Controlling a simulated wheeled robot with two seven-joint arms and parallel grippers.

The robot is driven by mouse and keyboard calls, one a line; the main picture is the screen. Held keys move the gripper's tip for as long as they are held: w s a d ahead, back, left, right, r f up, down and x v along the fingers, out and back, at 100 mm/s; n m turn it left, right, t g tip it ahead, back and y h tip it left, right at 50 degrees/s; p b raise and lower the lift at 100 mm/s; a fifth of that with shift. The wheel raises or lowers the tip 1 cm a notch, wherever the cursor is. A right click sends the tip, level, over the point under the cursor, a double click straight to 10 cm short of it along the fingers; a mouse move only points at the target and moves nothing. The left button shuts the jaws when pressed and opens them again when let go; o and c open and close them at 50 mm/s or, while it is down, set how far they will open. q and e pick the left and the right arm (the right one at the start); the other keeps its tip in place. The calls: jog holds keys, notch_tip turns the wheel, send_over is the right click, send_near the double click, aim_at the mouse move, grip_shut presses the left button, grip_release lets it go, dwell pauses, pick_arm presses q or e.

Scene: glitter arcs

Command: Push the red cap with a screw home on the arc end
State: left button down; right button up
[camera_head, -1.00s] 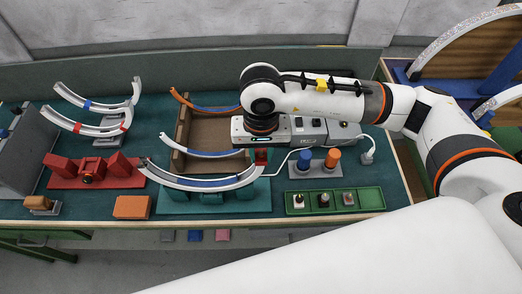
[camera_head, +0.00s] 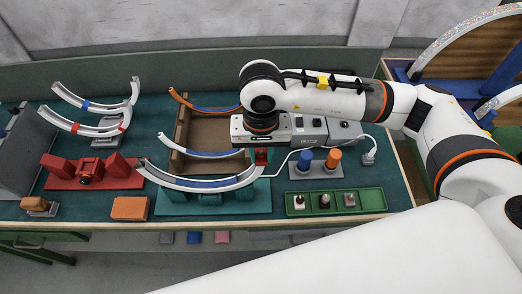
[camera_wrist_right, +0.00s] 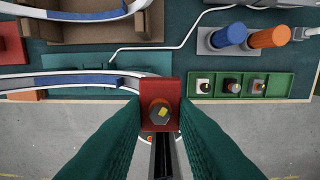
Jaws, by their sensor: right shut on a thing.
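The red cap with a screw (camera_wrist_right: 158,90) is between the two teal fingers of my right gripper (camera_wrist_right: 158,125). A hex screw head (camera_wrist_right: 160,109) with a yellow mark shows on its face. In the head view the red cap (camera_head: 261,157) is just below my right wrist, at the right end of the long white-and-blue arc (camera_head: 200,184). This arc lies in the teal cradle (camera_head: 180,203). In the wrist view the arc (camera_wrist_right: 75,80) runs up to the cap's left side. How far the cap sits over the arc end is hidden. My left gripper is not in view.
A green tray (camera_head: 377,200) with small parts in compartments is to the right. Blue and orange cylinders (camera_head: 333,158) stand on a grey block behind it. A brown open box (camera_head: 180,135) with arcs is behind the cradle. A red fixture (camera_head: 110,172) is at left.

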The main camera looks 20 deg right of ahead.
jog(key=shift+f+b, duration=0.45)
jog(key=shift+b, duration=0.15)
dwell(0.7)
jog(key=o, duration=1.4)
jog(key=shift+o, duration=0.2)
jog(key=shift+r, duration=0.2)
jog(key=shift+r+p, duration=1.1)
jog(key=shift+r, duration=2.25)
jog(key=shift+s, duration=0.1)
